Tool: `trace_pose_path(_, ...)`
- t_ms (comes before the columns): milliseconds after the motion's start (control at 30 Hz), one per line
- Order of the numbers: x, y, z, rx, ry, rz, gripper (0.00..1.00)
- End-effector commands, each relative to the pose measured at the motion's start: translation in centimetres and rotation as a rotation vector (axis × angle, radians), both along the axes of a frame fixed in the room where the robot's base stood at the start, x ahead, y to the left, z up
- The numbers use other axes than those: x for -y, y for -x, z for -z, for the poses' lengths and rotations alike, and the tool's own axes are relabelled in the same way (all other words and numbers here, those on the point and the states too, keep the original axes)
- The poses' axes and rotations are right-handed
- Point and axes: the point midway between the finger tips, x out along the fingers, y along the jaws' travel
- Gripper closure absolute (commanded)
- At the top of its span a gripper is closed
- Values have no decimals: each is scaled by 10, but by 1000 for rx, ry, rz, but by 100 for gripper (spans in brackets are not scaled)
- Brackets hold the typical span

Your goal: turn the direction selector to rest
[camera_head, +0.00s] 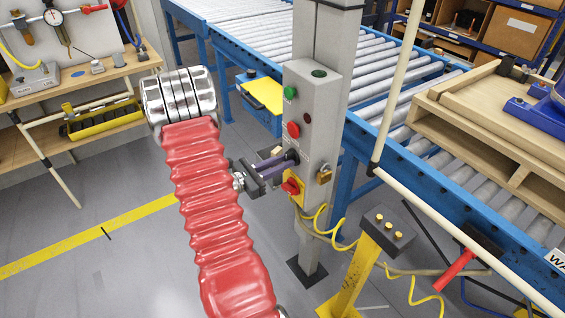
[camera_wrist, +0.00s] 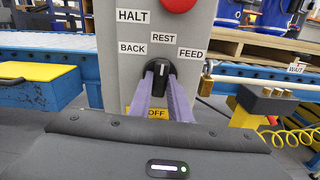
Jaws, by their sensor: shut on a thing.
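The direction selector (camera_wrist: 161,68) is a black round knob with a pale mark, on the grey control box (camera_wrist: 115,70). The labels BACK (camera_wrist: 132,48), REST (camera_wrist: 163,37) and FEED (camera_wrist: 192,54) sit around its upper side. Its mark stands about upright, toward REST. My gripper (camera_wrist: 162,76) has its two purple fingers on either side of the knob, shut on it. In the head view, my gripper (camera_head: 284,162) reaches the box (camera_head: 318,88) from the left, and its fingertips mostly hide the knob.
A red button (camera_wrist: 178,3) sits above the selector. A red-and-yellow switch (camera_head: 292,187) and a padlock (camera_head: 324,175) sit below. The blue roller conveyor (camera_head: 380,100) runs behind the post. A yellow pedestal (camera_head: 355,270) stands at the front right.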

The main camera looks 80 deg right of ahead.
Motion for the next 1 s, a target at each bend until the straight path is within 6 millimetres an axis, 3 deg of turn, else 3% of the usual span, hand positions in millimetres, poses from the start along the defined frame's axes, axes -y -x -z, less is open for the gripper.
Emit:
trace_pose_path(567, -2, 1, 2, -43, -42, 3, 100)
trace_pose_path(600, -2, 1, 2, -43, -42, 3, 81)
trace_pose_path(833, -1, 1, 1, -41, -39, 2, 65)
trace_pose_path(1000, -1, 1, 1, -41, -38, 2, 64)
